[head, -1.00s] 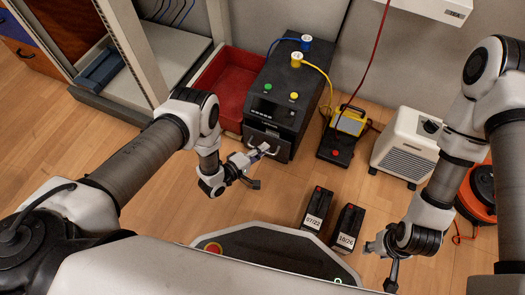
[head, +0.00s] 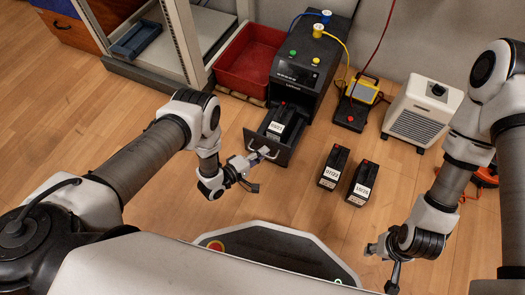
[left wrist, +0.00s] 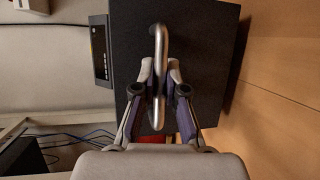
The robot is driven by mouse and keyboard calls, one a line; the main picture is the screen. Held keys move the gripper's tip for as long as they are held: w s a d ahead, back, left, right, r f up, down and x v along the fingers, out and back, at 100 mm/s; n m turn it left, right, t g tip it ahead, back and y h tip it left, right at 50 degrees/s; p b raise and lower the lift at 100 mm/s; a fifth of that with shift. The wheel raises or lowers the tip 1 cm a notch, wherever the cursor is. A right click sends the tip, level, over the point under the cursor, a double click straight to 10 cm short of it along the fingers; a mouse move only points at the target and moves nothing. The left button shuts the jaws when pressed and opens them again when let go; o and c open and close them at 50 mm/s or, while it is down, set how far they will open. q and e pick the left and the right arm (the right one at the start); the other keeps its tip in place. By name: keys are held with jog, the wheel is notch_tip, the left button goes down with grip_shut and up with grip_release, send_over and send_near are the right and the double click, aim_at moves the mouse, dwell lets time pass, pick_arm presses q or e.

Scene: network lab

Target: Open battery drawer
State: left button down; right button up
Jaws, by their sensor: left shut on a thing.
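The black battery unit (head: 301,68) stands on the floor at the upper middle of the head view. Its battery drawer (head: 284,151) is pulled out toward me, with a black labelled battery (head: 281,123) inside. My left gripper (head: 257,158) is shut on the drawer's metal handle (head: 266,153). In the left wrist view, the fingers (left wrist: 160,75) close around the silver handle (left wrist: 159,108) in front of the dark drawer face (left wrist: 205,60). My right gripper (head: 381,262) hangs at the lower right, away from everything; its finger opening is too small to judge.
Two black batteries (head: 334,167) (head: 361,183) stand on the floor right of the drawer. A red bin (head: 244,75) is left of the unit. A yellow-black device (head: 357,102) and a white heater (head: 421,108) stand to the right. Floor between drawer and batteries is clear.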

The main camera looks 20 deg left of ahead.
pick_arm(q)
jog(key=shift+s, duration=0.15)
jog(key=c, duration=1.2)
grip_release()
jog(key=v, duration=1.2)
